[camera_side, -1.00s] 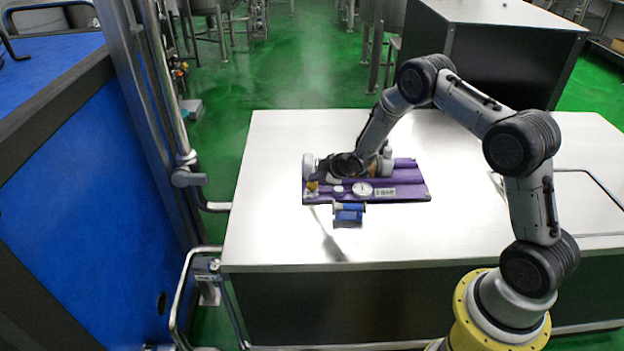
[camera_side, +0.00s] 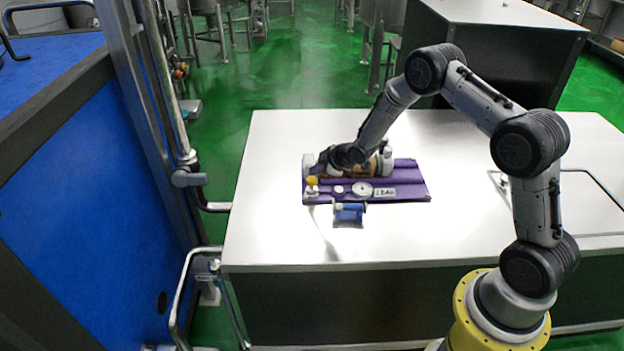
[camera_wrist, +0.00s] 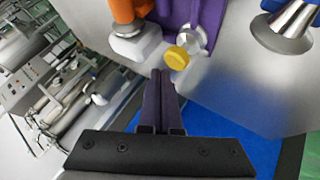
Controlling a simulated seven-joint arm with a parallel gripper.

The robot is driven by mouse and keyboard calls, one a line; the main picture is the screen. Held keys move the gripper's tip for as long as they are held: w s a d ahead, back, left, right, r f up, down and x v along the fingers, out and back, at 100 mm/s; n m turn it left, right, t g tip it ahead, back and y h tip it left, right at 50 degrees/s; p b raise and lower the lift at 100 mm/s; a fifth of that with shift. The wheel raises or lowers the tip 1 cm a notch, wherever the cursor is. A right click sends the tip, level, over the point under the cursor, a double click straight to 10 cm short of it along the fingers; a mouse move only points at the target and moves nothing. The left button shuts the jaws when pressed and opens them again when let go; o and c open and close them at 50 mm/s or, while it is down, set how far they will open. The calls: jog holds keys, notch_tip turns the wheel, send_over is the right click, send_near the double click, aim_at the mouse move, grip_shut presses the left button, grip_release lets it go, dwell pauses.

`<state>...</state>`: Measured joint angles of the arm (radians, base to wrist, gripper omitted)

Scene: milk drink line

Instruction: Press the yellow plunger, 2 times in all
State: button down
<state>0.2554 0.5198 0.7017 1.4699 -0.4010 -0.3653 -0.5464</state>
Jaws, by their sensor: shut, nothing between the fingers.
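The yellow plunger (camera_side: 312,180) is at the left end of the purple board (camera_side: 412,182), on a pale metallic mount (camera_side: 312,191). In the wrist view its round yellow cap (camera_wrist: 177,58) shows just beyond my fingertips. My gripper (camera_side: 317,169) is shut and empty, above the plunger and close to it. In the wrist view my gripper (camera_wrist: 160,74) has its two dark fingers together, with a small gap seeming to lie between tips and cap.
The board carries a dial gauge (camera_side: 362,188), a white round part (camera_side: 338,189) and a label plate (camera_side: 385,192). A blue part (camera_side: 349,211) is at its front edge. White-ended fittings stand behind, partly hidden by my arm. The white table (camera_side: 270,230) is clear around.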

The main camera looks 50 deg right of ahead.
aim_at(316, 180)
jog(key=shift+r, duration=0.1)
jog(key=shift+r, duration=2.45)
